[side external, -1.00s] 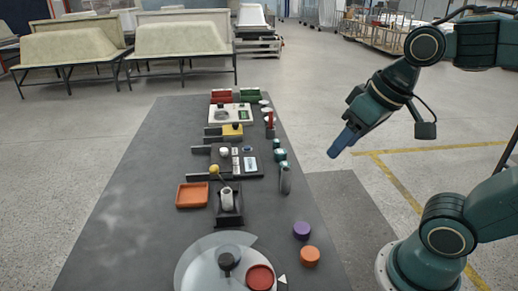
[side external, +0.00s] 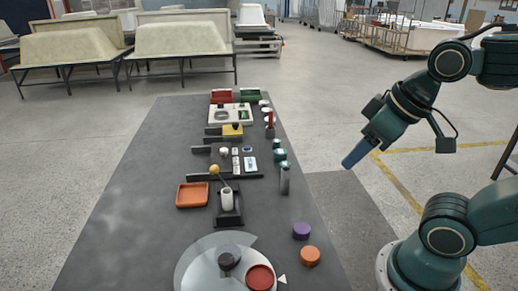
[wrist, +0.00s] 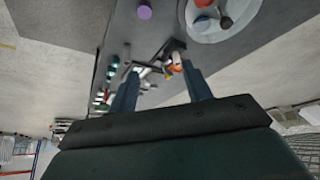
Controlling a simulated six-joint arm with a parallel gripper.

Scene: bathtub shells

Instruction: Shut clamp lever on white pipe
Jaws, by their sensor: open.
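The white pipe (side external: 227,199) stands upright in a black clamp base (side external: 230,218) near the middle of the table. The clamp lever, a thin rod with a yellow ball knob (side external: 214,169), tilts up to the left above the pipe. My gripper (side external: 352,161) is in the air right of the table, well apart from the clamp. In the wrist view its two fingers (wrist: 160,92) are spread with nothing between them. The clamp area shows small beyond the fingertips in that view, and the lever's detail is hard to make out there.
An orange tray (side external: 192,195) lies left of the clamp. A clear disc with a red dish (side external: 260,278) is in front. Purple (side external: 301,230) and orange (side external: 310,256) pucks sit at the right. Several fixtures and a grey upright piece (side external: 285,180) stand behind.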

